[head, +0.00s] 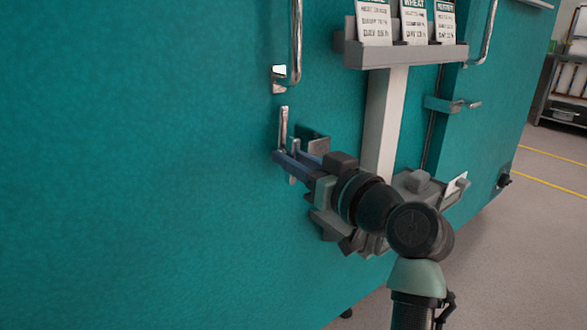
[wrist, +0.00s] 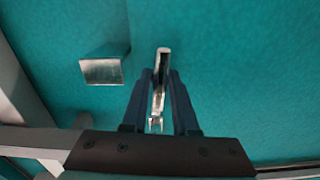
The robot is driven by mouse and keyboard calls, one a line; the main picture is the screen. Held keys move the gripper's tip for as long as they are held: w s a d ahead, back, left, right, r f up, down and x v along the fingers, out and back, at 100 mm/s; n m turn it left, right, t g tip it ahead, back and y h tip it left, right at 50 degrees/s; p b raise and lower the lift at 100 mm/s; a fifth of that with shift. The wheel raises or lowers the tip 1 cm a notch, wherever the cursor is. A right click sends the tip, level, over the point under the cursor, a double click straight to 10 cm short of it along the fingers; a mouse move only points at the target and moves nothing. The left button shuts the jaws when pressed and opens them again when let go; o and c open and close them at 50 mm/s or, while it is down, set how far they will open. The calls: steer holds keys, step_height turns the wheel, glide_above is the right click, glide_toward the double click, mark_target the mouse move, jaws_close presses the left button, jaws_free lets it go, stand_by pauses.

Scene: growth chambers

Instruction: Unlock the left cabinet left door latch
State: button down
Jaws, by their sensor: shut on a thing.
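The teal cabinet door (head: 190,130) fills the left and middle of the head view. A metal latch lever (head: 283,128) stands upright on the door, below the long handle. My gripper (head: 284,163) is at the lever's lower part, its two dark blue fingers one on each side of it. In the wrist view, the latch lever (wrist: 161,80) runs between the fingers of my gripper (wrist: 160,80), which are shut on it. The lever's upper end sticks out beyond the fingertips. A metal bracket (wrist: 103,66) is on the door to the left in the wrist view.
A long vertical door handle (head: 296,45) is above the latch. A grey shelf with labelled cards (head: 405,55) sits on a pale post (head: 384,120) just right of my gripper. Another latch (head: 455,104) is further right. Open floor (head: 540,190) lies at the right.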

steer(key=shift+n+b, duration=0.3)
steer(key=shift+n, duration=0.3)
steer(key=c, duration=0.7)
jaws_free()
steer(key=p+v, duration=0.3)
steer(key=v, duration=1)
steer(key=shift+p, duration=0.4)
